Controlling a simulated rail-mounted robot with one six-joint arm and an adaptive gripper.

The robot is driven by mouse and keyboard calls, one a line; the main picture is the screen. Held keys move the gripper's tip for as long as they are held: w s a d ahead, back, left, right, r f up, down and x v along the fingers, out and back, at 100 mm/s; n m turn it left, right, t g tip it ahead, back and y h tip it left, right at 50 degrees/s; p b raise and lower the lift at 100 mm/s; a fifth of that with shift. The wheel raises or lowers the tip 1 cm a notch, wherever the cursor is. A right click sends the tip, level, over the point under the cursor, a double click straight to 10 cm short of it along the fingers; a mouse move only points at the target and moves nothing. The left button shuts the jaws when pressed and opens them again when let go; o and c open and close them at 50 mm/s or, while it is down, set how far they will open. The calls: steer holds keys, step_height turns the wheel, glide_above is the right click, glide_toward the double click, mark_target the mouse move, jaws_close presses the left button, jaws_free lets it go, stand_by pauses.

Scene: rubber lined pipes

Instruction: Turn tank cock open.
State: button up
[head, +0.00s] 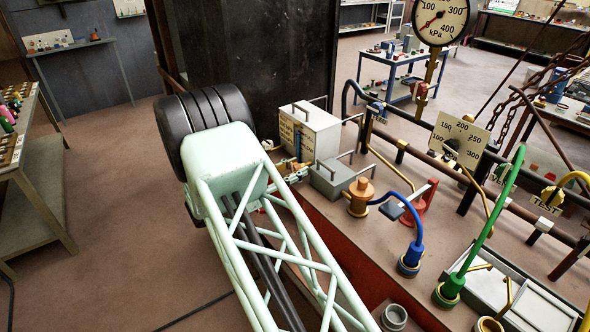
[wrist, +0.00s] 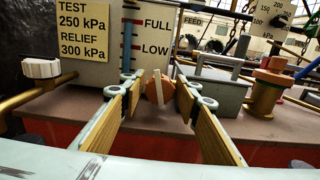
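The grey tank (wrist: 200,90) bears a label reading TEST 250 kPa, RELIEF 300 kPa and a sight glass marked FULL and LOW. It also shows in the head view (head: 318,128). Low on its front is an orange-brown cock (wrist: 168,94) with a pale bar across it, close to upright and slightly tilted. My gripper (wrist: 156,86) is open, with a wood-coloured pad on each finger. The fingers stand left and right of the cock, with visible gaps on both sides. In the head view my arm hides most of the gripper and the cock.
A white knob (wrist: 42,68) on a brass pipe stands left of the tank. A copper-coloured fitting (wrist: 268,88) with a blue hose stands to the right. A grey box (head: 332,178) with handles is beside the tank. The bench's red front (head: 350,250) runs below.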

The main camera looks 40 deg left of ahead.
steer(key=shift+c, duration=0.7)
steer(key=c, duration=0.5)
steer(key=shift+o, duration=0.2)
steer(key=shift+n+p, duration=0.3)
steer(key=shift+n, duration=0.2)
steer(key=n+p, duration=0.2)
steer(key=n, duration=0.3)
steer(key=shift+a+p, duration=0.1)
steer(key=shift+p, duration=0.3)
steer(key=n+p, duration=0.2)
steer(key=n, duration=0.3)
steer(key=shift+a+f+n+p, duration=0.15)
steer(key=shift+n+p, duration=0.4)
steer(key=shift+n, duration=1.45)
steer(key=o, duration=0.6)
